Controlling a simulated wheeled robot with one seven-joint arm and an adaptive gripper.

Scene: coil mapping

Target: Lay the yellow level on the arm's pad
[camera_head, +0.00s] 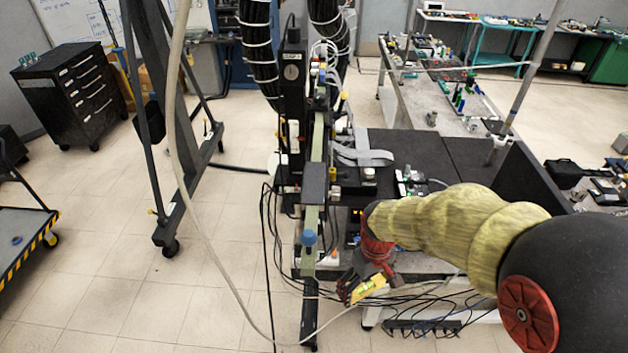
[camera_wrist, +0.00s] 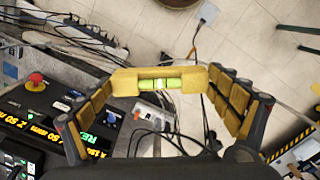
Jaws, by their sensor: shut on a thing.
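The yellow level (camera_wrist: 146,74) spans the gap between the fingers of my gripper (camera_wrist: 168,82) in the wrist view, with its green vial facing the camera. In the head view the level (camera_head: 369,287) shows beside my gripper (camera_head: 358,287), low and in front of the bench. A long greenish machine arm (camera_head: 312,217) stands to the left of my gripper. A dark flat block (camera_head: 314,184) on that arm may be its pad. The level is apart from it.
A control box with a red button (camera_wrist: 36,79) lies left in the wrist view. Loose black cables (camera_head: 415,300) hang below the bench. A thin pale hose (camera_head: 205,235) crosses the open floor at left.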

